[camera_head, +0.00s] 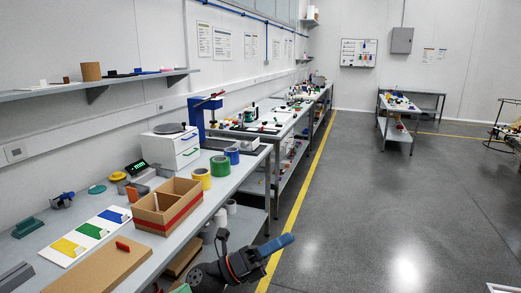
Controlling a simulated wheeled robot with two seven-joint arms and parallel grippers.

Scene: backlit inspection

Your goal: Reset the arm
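My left gripper (250,260) is at the bottom centre, in front of the bench edge and over the floor side. It is dark with an orange-red band. A blue elongated part (277,244) points up and right from it, and a dark part points up on its left side. I cannot tell whether the blue part is a finger or a held thing, nor whether the gripper is open or shut. My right gripper is out of view.
The long grey bench (240,171) on the left holds an open cardboard box (167,209), tape rolls (220,166), a white drawer unit (172,147) and a white card with coloured panels (90,236). The grey floor (370,200) right of the yellow line is clear.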

